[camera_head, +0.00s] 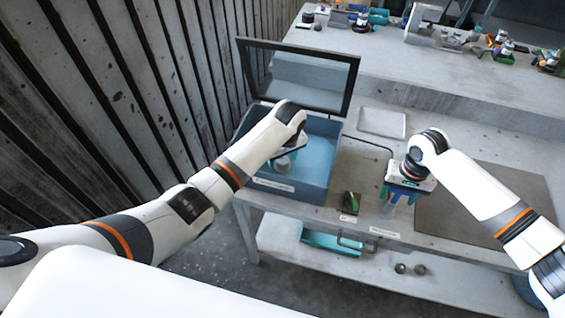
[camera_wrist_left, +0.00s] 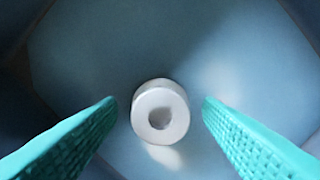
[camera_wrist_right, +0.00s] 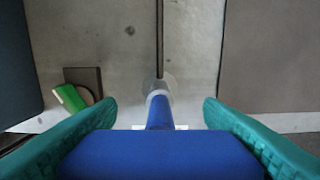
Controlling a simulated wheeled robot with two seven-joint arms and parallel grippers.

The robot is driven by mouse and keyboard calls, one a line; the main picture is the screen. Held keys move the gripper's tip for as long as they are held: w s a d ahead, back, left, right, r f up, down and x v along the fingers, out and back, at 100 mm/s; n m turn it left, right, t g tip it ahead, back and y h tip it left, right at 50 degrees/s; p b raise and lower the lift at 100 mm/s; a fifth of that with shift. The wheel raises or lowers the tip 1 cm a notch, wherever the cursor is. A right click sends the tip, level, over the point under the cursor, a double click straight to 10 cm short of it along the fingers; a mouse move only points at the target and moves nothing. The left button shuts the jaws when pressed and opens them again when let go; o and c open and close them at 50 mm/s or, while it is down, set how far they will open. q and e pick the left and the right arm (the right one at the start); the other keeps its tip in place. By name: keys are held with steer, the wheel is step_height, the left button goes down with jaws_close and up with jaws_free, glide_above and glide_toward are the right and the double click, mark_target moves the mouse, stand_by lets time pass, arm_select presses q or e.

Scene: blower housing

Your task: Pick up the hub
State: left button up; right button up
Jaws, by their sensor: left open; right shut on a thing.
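The hub (camera_wrist_left: 160,112) is a short white cylinder with a round hole in its end; it lies inside the blue bin (camera_head: 322,160). In the head view the hub (camera_head: 283,163) shows as a small pale round thing below my left gripper (camera_head: 287,153). In the left wrist view my left gripper (camera_wrist_left: 159,102) has its green fingers wide apart, one on each side of the hub, with gaps between. My right gripper (camera_wrist_right: 160,104) is shut on a blue tool (camera_wrist_right: 160,150) with a narrow end and pale tip, pointing down over the bench; it also shows in the head view (camera_head: 396,196).
The bin's dark-framed clear lid (camera_head: 300,72) stands open behind it. A pale tray (camera_head: 382,122), a dark mat (camera_head: 480,205) and a small dark block with green (camera_head: 350,203) are on the bench. Clutter stands on the rear bench. The bin walls surround my left gripper.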

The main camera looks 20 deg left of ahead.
mark_target(283, 160)
arm_select(q)
steer(key=shift+r, duration=0.1)
steer(key=c, duration=1.2)
step_height(283, 160, up, 14)
steer(key=shift+f, duration=0.15)
steer(key=s, duration=1.4)
